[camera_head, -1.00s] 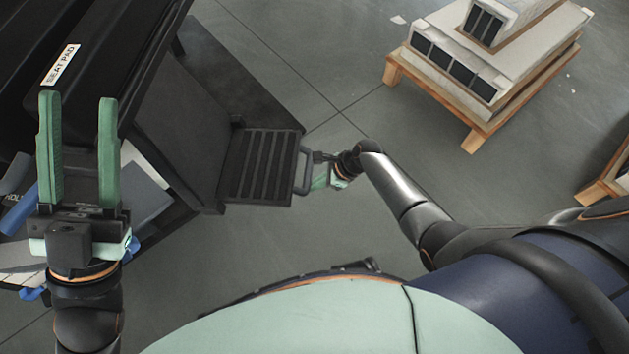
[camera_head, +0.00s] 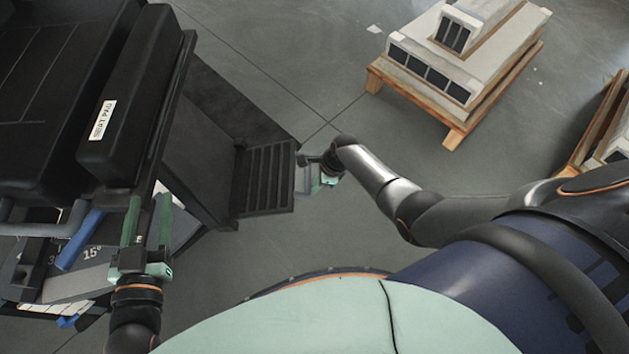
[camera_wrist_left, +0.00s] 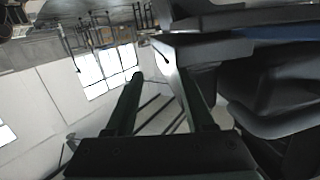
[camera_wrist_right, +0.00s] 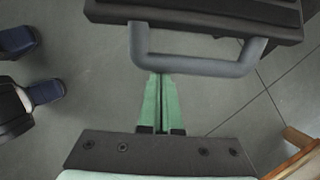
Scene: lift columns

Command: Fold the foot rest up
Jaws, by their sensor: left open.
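The foot rest (camera_head: 265,180) is a black ribbed plate at the lower end of a dark panel (camera_head: 195,155) under the chair in the head view. Its edge (camera_wrist_right: 205,12) and grey U-shaped handle (camera_wrist_right: 200,66) cross the top of the right wrist view. My right gripper (camera_wrist_right: 161,78) has its fingers together, with the tips at the handle's bar. The bar hides the tips, and I cannot tell whether they touch it. My left gripper (camera_head: 148,205) is open and empty, in front of the seat pad (camera_head: 125,110). It also shows in the left wrist view (camera_wrist_left: 158,80).
A blue lever (camera_head: 82,238) and grey parts lie left of my left gripper. A wooden pallet with white blocks (camera_head: 455,75) stands at the back right, and another (camera_head: 600,140) at the right edge. Floor between foot rest and pallets is clear.

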